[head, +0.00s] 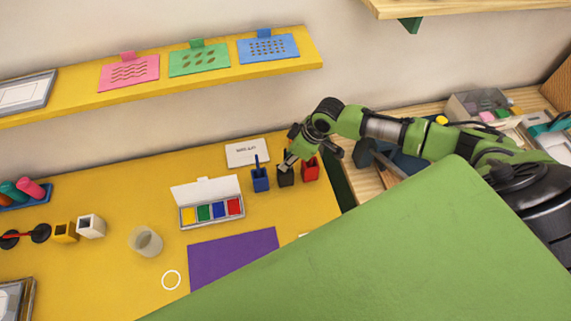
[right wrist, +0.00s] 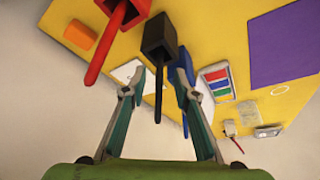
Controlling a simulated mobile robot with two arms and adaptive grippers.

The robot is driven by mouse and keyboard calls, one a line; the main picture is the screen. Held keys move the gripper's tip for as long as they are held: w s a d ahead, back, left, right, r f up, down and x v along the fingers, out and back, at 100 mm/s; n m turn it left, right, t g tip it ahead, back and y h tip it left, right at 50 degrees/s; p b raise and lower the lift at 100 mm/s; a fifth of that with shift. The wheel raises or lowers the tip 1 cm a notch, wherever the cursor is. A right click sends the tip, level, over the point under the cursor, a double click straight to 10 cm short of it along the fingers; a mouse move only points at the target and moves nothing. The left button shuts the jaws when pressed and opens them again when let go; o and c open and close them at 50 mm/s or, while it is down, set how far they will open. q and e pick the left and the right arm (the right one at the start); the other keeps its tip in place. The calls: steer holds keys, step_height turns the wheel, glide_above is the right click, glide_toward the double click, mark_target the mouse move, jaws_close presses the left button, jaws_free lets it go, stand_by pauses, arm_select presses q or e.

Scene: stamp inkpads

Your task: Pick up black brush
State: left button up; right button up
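The black brush stands handle-up in a black square holder (head: 286,180), between the blue and red holders; the gripper covers its handle in the head view. In the right wrist view the black handle (right wrist: 158,98) sticks out of the holder (right wrist: 160,40). My right gripper (head: 288,163) is over the black holder. In its wrist view the two fingers (right wrist: 160,77) are spread, with the black handle between them and a gap on each side. My left gripper is not in view.
A blue brush in its holder (head: 260,178) stands close left, and a red holder (head: 310,169) close right. A paint box (head: 209,204), a purple sheet (head: 230,257) and a cup (head: 146,241) lie further left on the yellow table. A green surface hides the lower right.

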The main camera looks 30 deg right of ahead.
steer(key=shift+x, duration=1.25)
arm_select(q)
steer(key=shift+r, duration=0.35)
arm_select(e)
jaws_close()
